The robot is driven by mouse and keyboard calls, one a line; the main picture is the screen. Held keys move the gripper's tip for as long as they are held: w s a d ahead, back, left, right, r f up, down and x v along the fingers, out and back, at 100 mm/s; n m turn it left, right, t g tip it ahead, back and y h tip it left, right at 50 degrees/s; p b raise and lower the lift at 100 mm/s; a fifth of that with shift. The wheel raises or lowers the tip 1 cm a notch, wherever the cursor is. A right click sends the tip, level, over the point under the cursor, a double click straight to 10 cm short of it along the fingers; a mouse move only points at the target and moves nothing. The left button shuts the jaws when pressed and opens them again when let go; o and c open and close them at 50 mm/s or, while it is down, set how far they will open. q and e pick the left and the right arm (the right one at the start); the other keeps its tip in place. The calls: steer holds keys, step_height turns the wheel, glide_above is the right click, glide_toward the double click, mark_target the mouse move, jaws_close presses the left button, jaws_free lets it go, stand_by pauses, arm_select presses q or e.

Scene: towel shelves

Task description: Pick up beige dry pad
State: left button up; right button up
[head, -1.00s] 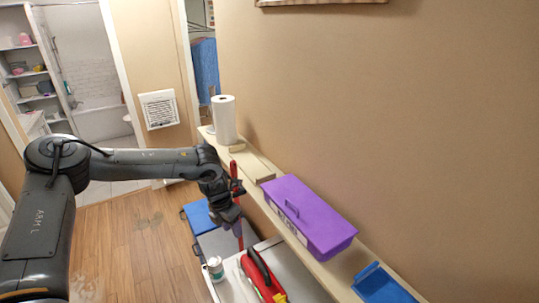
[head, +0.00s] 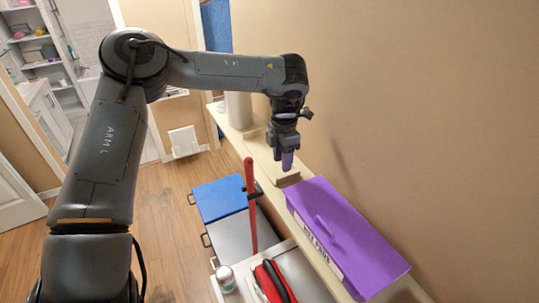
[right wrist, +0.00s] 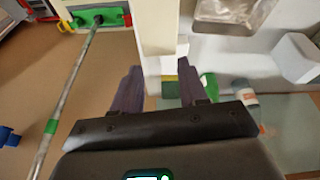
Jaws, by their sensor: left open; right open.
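A small beige piece (head: 288,181), which looks like the dry pad, lies on the long beige wall shelf (head: 251,143), just beyond the purple box (head: 345,240). Its colour is close to the shelf's, and its outline is partly hidden. My left gripper (head: 285,163) points down over the shelf, close above the beige piece, with open jaws and nothing visible between them. I cannot tell whether it touches the piece. My right gripper (right wrist: 158,80) is open and empty in the right wrist view, in front of a pale upright post (right wrist: 157,32).
A white paper roll (head: 238,110) stands farther along the shelf, partly behind my left arm. Below are a blue-topped box (head: 220,198), a red upright handle (head: 250,205), a red-and-black case (head: 271,282) and a white can (head: 226,279). The wooden floor (head: 160,225) is open at left.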

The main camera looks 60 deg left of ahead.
mark_target(281, 177)
steer(key=shift+r, duration=0.1)
arm_select(q)
steer(key=f, duration=0.1)
steer(key=f+p, duration=0.1)
steer(key=f, duration=0.1)
steer(key=f+p, duration=0.1)
steer(key=f, duration=0.1)
steer(key=shift+a+f, duration=0.15)
steer(key=shift+a, duration=0.15)
arm_select(e)
steer(key=shift+a+r, duration=0.2)
steer(key=shift+r, duration=0.75)
arm_select(q)
steer(key=shift+w+f, duration=0.1)
steer(key=shift+f, duration=0.6)
arm_select(e)
steer(key=shift+r, duration=0.1)
arm_select(q)
jaws_close()
arm_select(e)
steer(key=shift+d, duration=0.1)
